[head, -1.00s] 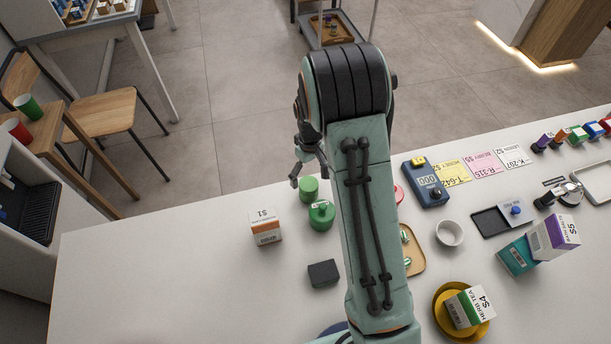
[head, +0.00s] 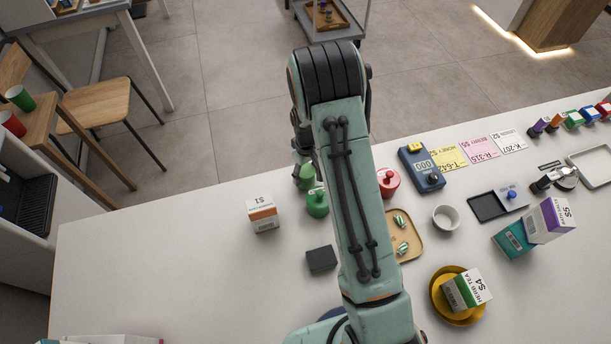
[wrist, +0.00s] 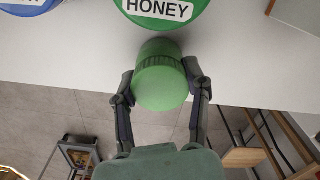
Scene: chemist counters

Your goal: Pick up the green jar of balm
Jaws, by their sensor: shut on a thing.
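The green jar of balm (wrist: 160,78) is a small plain green cylinder with a ribbed band, seen in the wrist view between my fingers. My gripper (wrist: 161,88) is shut on it, one finger on each side. In the head view the jar (head: 304,176) shows left of my arm, near the counter's far edge, partly covered by my gripper. I cannot tell whether it touches the counter or is raised. A larger green pot (head: 317,204) stands close beside it; its lid reads HONEY in the wrist view (wrist: 163,8).
A white and orange S1 box (head: 263,216) and a dark block (head: 321,259) stand left of my arm. A red pot (head: 388,183), a wooden tray (head: 412,251) and a white bowl (head: 446,218) lie to its right. The counter's left part is clear.

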